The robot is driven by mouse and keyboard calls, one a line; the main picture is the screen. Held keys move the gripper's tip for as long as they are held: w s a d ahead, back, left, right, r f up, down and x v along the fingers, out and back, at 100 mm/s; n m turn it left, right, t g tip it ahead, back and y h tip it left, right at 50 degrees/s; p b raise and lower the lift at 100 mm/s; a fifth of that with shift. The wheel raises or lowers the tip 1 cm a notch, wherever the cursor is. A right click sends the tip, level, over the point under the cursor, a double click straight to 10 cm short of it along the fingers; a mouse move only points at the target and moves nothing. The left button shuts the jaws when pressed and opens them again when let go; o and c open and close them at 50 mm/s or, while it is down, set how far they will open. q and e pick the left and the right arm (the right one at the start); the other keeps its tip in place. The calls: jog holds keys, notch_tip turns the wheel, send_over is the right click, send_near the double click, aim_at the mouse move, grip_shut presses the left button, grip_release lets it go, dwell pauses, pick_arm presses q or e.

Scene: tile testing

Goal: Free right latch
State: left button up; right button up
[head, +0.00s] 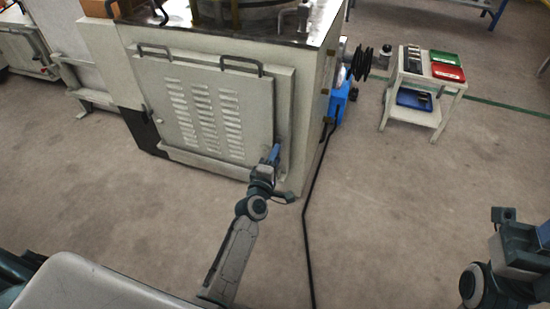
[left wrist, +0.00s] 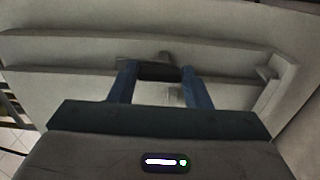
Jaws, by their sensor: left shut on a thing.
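The louvred panel (head: 150,85) covers the front of the pale machine, with vent slots and two dark handles along its top. My left gripper (head: 274,153) is at the panel's lower right edge. In the left wrist view its two blue fingers (left wrist: 158,85) are shut on the right latch (left wrist: 158,72), a small dark piece between the fingertips. In the head view the gripper hides the latch. I cannot tell whether the latch is turned. My right arm shows at the lower right with its gripper (head: 543,236) partly cut off by the picture edge.
A small white cart (head: 420,108) with red and green trays stands at the right. A blue unit (head: 341,100) is on the machine's right side. A black cable (head: 307,220) runs along the floor. The floor in front of the machine is mostly clear.

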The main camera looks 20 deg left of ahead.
pick_arm(q)
jog(key=shift+f, duration=0.1)
jog(key=o, duration=1)
jog(key=s+b, duration=0.1)
jog(key=s, duration=0.9)
jog(key=shift+s+a+b, duration=0.15)
jog(key=shift+s+b, duration=0.25)
